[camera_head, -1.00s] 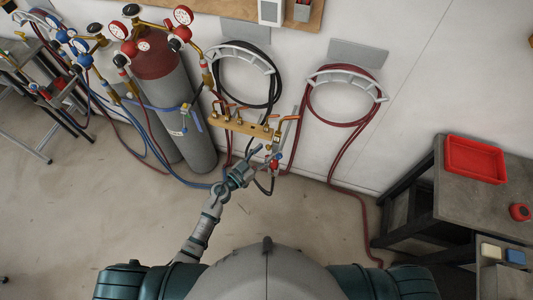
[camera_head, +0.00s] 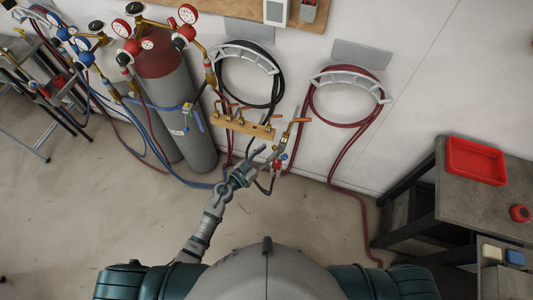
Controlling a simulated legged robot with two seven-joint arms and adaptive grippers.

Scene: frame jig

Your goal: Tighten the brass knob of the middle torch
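A wooden rack (camera_head: 236,121) on the wall carries several brass torch fittings with orange-red levers, under the black hose coil. A torch (camera_head: 287,140) with a brass body and an orange part at its top stands at the rack's right end, slanting down to small red and blue fittings. Which torch is the middle one, and its brass knob, are too small to tell. My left gripper (camera_head: 264,157) is just below the rack's right end, beside the slanting torch. Its fingers look spread; contact with the torch cannot be told. My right gripper is not in view.
Grey gas cylinders (camera_head: 187,125) with gauges stand left of the rack. A red hose coil (camera_head: 345,122) hangs to the right, its hose reaching the floor. A grey table (camera_head: 448,205) with a red tray (camera_head: 474,182) stands at the right. Floor before the wall is mostly clear.

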